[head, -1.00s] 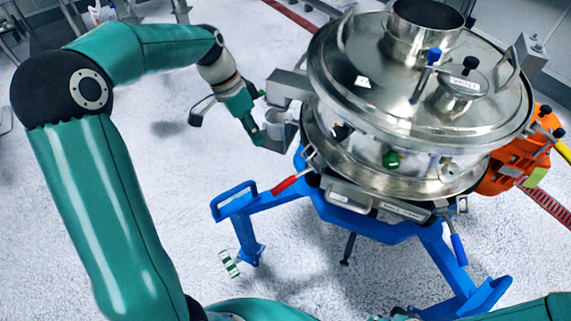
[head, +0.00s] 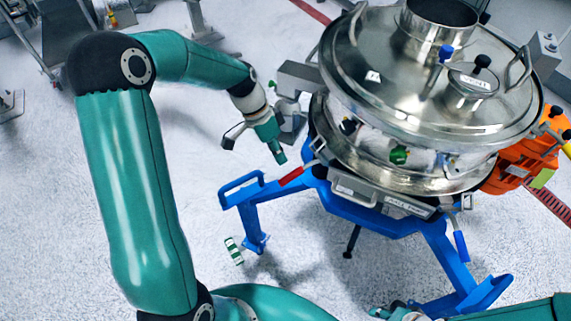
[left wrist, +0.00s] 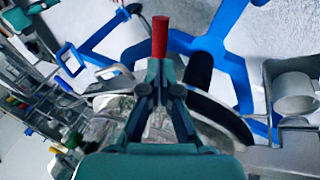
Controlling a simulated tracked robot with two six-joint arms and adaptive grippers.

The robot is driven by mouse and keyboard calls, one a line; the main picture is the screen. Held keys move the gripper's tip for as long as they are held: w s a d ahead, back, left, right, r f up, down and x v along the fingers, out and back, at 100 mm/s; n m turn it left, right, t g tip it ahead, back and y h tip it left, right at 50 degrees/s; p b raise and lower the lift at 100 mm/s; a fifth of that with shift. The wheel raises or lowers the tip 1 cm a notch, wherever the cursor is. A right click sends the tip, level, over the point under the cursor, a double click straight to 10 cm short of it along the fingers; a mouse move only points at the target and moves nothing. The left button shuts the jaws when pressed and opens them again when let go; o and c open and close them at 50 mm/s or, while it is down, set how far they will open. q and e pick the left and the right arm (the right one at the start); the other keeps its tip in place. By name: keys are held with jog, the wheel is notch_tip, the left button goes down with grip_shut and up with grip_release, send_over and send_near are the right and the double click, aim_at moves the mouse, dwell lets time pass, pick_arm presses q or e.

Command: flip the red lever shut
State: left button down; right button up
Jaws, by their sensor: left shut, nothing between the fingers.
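The red lever (head: 291,177) sticks out from the lower left rim of the steel powder sifter (head: 440,95), slanting down to the left above the blue frame. My left gripper (head: 281,158) is just above and left of the lever in the head view, with its fingers pointing down. In the left wrist view the red lever (left wrist: 160,35) stands straight beyond the fingertips (left wrist: 160,66), which are shut and empty. I cannot tell whether the tips touch the lever. The lever's base is hidden behind the fingers there.
The blue stand (head: 365,215) has a loop handle and legs close below the lever. A grey metal cup (left wrist: 295,93) sits at the right in the left wrist view. An orange unit (head: 520,160) is on the sifter's far right.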

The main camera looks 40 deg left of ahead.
aim_at(301, 172)
pick_arm(q)
jog(key=x, duration=0.4)
jog(key=shift+d+f+p, duration=0.1)
jog(key=shift+f+p, duration=0.25)
jog(key=shift+p, duration=0.05)
